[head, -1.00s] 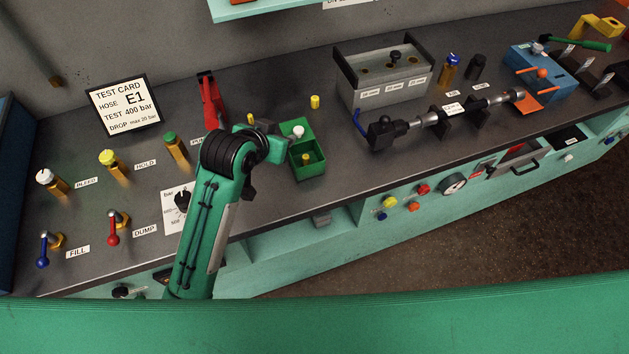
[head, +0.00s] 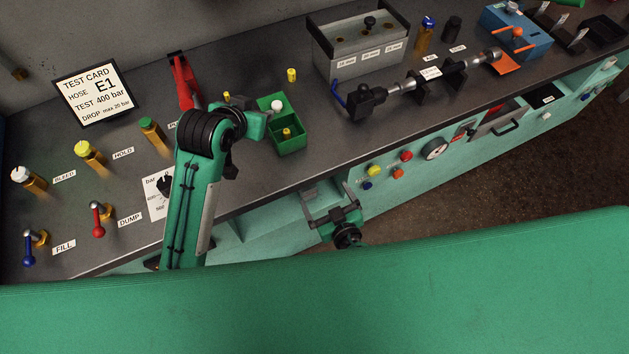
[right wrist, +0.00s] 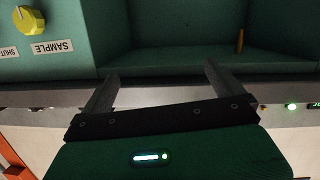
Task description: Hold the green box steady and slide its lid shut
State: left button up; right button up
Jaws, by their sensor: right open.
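The small green box (head: 291,149) stands on the dark bench top, open from above in its front part. A yellow-topped piece (head: 287,133) sits in the front compartment and a white knob (head: 277,105) shows at its rear part. My right gripper (head: 326,199) is open and empty, below and in front of the bench edge, apart from the box. Its two spread fingers (right wrist: 160,84) show in the right wrist view.
A grey block (head: 360,52) and a hose fitting assembly (head: 405,88) lie to the right. An open shelf (head: 265,217) is under the bench edge.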

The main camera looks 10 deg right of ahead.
aim_at(293, 144)
jog(key=a+r+t+y, duration=0.2)
jog(key=a+r, duration=0.1)
jog(key=r, duration=0.7)
jog(key=shift+m, duration=0.4)
jog(key=x, duration=1.4)
jog(key=shift+r, duration=0.1)
jog(key=shift+d, duration=0.1)
